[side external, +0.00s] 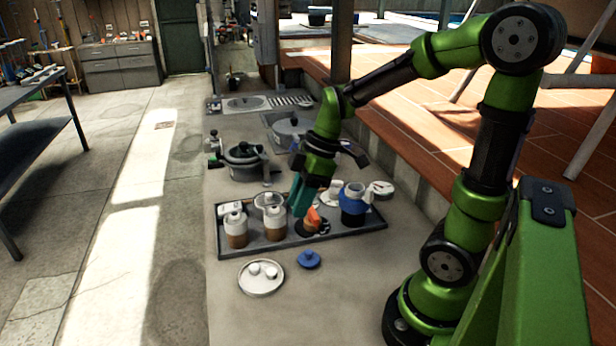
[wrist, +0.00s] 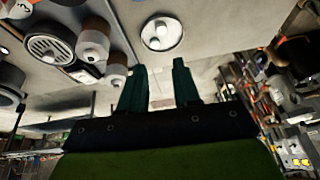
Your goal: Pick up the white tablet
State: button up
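My gripper (side external: 301,208) has teal fingers and hangs over the dark tray, behind and right of the plate. In the wrist view my gripper's fingers (wrist: 161,64) stand apart with nothing visible between them.
The dark tray (side external: 310,241) holds white-and-brown jars (side external: 275,224), an orange piece (side external: 312,220) and a blue-and-white jug (side external: 354,203). A blue lid (side external: 309,260) lies right of the plate. Pots (side external: 246,162) stand behind the tray.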

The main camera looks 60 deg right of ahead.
aim_at(271, 272)
jog(key=shift+n, duration=0.9)
jog(key=x, duration=1.6)
jog(key=shift+a+f, duration=0.25)
jog(key=shift+f, duration=0.05)
jog(key=shift+w, duration=0.1)
jog(key=shift+c, duration=0.5)
grip_shut()
